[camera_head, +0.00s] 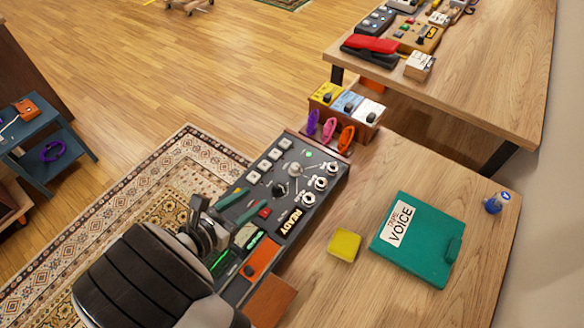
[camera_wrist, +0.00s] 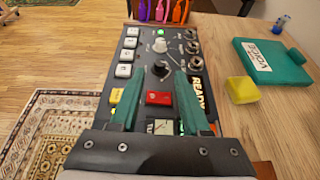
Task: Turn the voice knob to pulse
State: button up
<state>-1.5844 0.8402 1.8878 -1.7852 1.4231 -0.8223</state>
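A dark control panel (camera_head: 232,283) stands at the table's left edge. It has a black knob (camera_head: 278,190) and a grey knob (camera_head: 295,169); both also show in the wrist view, the black one (camera_wrist: 160,69) nearer and the grey one (camera_wrist: 159,46) beyond. The labels are too small to read, so I cannot tell which is the voice knob or where pulse is. My gripper (camera_head: 257,197) has green fingers, spread apart and empty. In the wrist view my gripper (camera_wrist: 155,82) points toward the black knob, with a red switch (camera_wrist: 159,98) visible between the fingers.
White buttons (camera_wrist: 127,56) line the panel's left side and silver jacks (camera_wrist: 192,48) its right. A READY display (camera_head: 291,221) is lit. A yellow block (camera_head: 344,245) and a teal case labelled VOICE (camera_head: 428,262) lie right. Coloured pedals (camera_head: 347,103) stand behind the panel.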

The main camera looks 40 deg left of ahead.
aim_at(293, 170)
jog(key=shift+o, duration=0.7)
jog(key=x, duration=1.5)
jog(key=shift+w+d+r, duration=0.1)
jog(key=shift+w, duration=0.25)
jog(key=shift+c, duration=0.2)
grip_shut()
